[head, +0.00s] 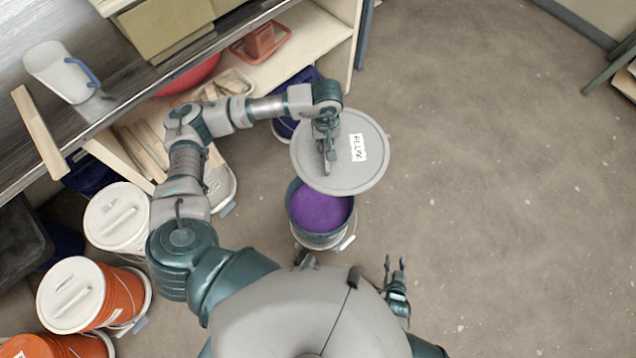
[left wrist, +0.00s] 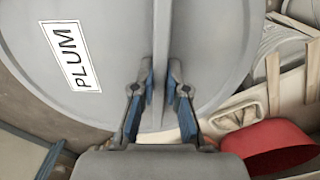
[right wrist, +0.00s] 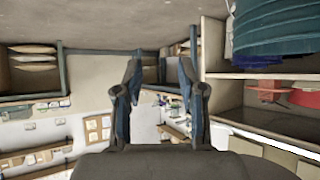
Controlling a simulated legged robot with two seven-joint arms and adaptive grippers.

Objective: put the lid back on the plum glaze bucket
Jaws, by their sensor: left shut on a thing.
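The grey round lid (head: 352,178) carries a white label reading PLUM. It hangs in the air, beyond and partly over the far rim of the open bucket of purple glaze (head: 320,211). My left gripper (head: 328,165) is shut on the lid's upright handle; the left wrist view shows both fingers (left wrist: 161,100) against the handle, with the lid (left wrist: 115,40) filling the upper part. My right gripper (head: 398,268) is low beside my body, to the right of the bucket. In the right wrist view its fingers (right wrist: 160,90) are apart with nothing between them.
Lidded buckets, one white (head: 118,220) and others orange (head: 85,295), stand at the left. A shelf and bench with a scoop (head: 60,72) and a red basin (head: 190,75) fill the upper left. The floor (head: 500,180) at the right is clear.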

